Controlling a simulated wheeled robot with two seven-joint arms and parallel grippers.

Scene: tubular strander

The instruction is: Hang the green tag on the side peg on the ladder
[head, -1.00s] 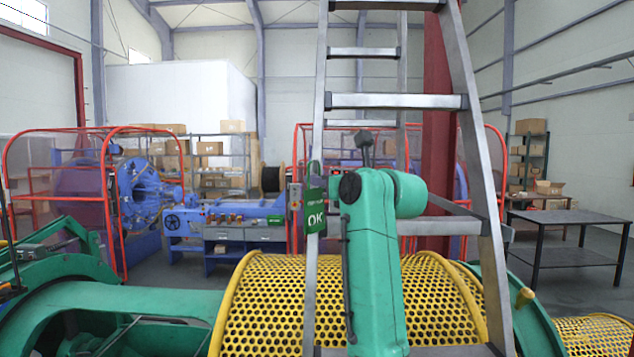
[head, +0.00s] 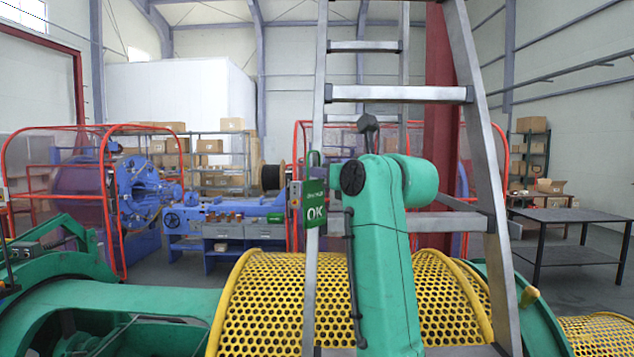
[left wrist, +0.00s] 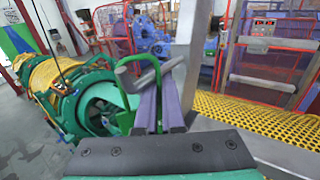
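The green tag (head: 314,205), marked OK, is upright in front of the left rail of the ladder (head: 484,180) in the head view. My left gripper (head: 321,172) is at the tag's upper part, mostly hidden behind my green arm. In the left wrist view its two grey-purple fingers (left wrist: 160,100) are close together at the tag's green loop (left wrist: 127,48), shut on the tag. The ladder rail (left wrist: 187,55) stands just beyond the fingers. A grey bar (left wrist: 138,75) crosses by the loop; I cannot tell whether it is the side peg. My right gripper is out of view.
A yellow perforated guard (head: 260,300) lies low behind the ladder. Green machine frames (head: 130,300) stand at the left. A dark table (head: 570,218) stands at the right. Blue machinery (head: 225,208) and red-framed guards (head: 110,200) are farther back.

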